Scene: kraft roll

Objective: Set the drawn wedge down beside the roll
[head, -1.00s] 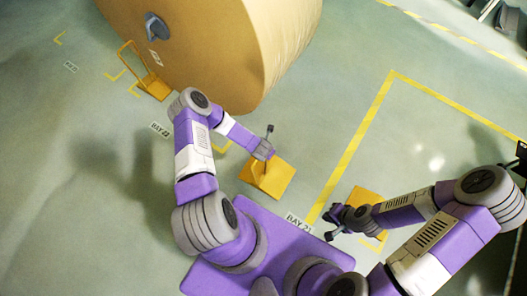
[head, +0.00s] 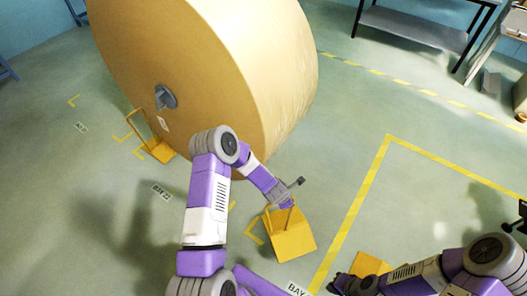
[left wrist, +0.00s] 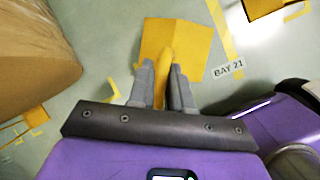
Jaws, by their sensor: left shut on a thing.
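The kraft roll (head: 205,75) is a huge tan cylinder on the floor, with a grey core plug in its end face. My left gripper (head: 287,202) is shut on the upright handle of a yellow wedge (head: 293,240), in front of the roll and apart from it. The left wrist view shows the handle between both fingers (left wrist: 162,88) and the wedge's plate (left wrist: 190,42) beyond. Whether the wedge touches the floor is unclear. A second yellow wedge (head: 157,151) with a hoop handle stands at the roll's left side. My right gripper (head: 338,284) is low in the head view; its finger gap is unclear.
Another yellow piece (head: 371,264) lies beside my right gripper, partly hidden. Yellow floor lines (head: 362,195) mark a bay on the right. A bay label (left wrist: 228,68) is on the floor. A dark-framed table (head: 415,27) stands at the back right.

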